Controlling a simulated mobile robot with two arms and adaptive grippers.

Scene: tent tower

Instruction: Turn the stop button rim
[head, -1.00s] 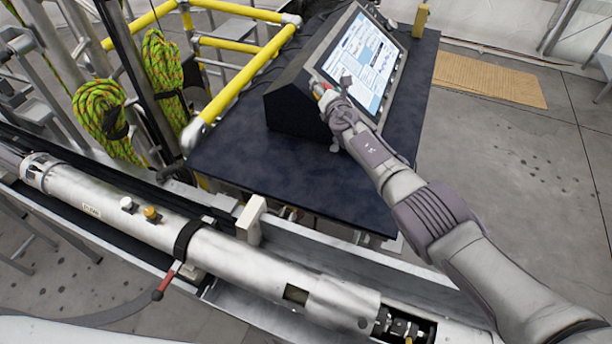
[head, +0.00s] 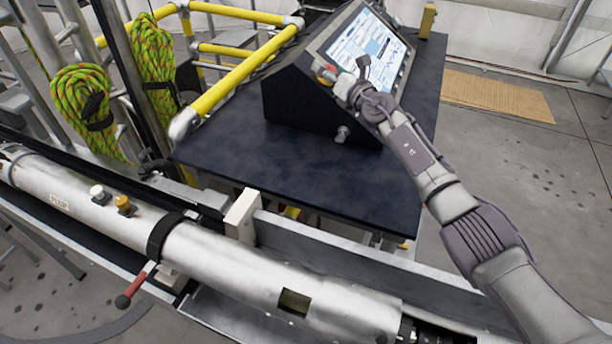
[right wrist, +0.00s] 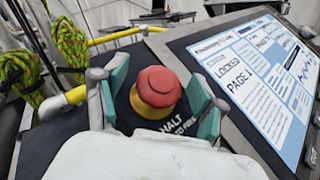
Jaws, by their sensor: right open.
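The stop button (right wrist: 159,86) is a red mushroom head on a yellow base, set in the dark console panel (head: 300,105) beside the screen. In the right wrist view my open right gripper (right wrist: 160,84) has its teal-padded fingers on either side of the button, and gaps show between the pads and the red head. In the head view my right gripper (head: 338,78) is at the console's left front corner and mostly hides the button; only a bit of red shows. My left gripper is not in view.
The lit screen (head: 368,45) is right of the button. The console stands on a dark table (head: 270,170). Yellow rails (head: 240,70) and green ropes (head: 85,105) are at left. A long metal cylinder (head: 220,260) lies in front. The table's left front is clear.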

